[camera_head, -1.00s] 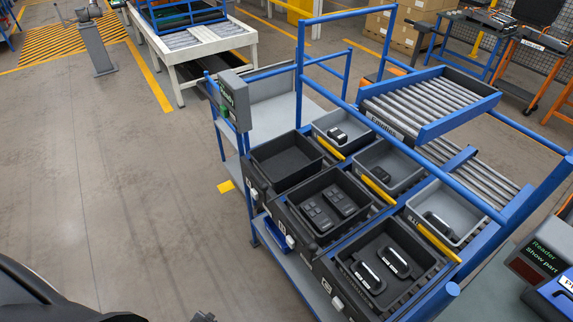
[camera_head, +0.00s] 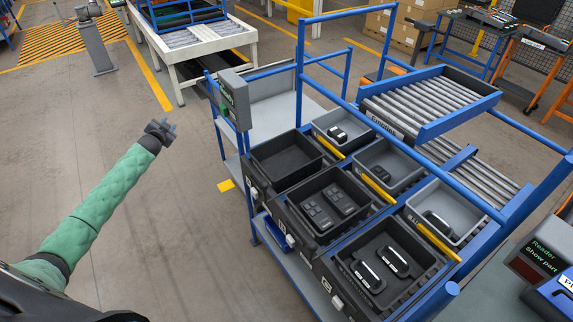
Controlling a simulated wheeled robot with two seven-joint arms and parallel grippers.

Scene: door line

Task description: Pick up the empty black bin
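The empty black bin (camera_head: 287,158) sits in the far left slot of the blue-framed rack, with nothing inside it. My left gripper (camera_head: 163,127) is at the end of a green-sleeved arm, raised to the left of the rack and well apart from the bin. Its fingers look small and parted, and I see nothing between them. My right gripper is not in view.
Nearer black bins hold dark parts, one (camera_head: 331,206) in the middle and one (camera_head: 379,268) in front. Grey bins (camera_head: 387,166) stand behind a yellow strip. A blue upright and a grey box (camera_head: 234,99) stand by the rack's left end. Floor to the left is clear.

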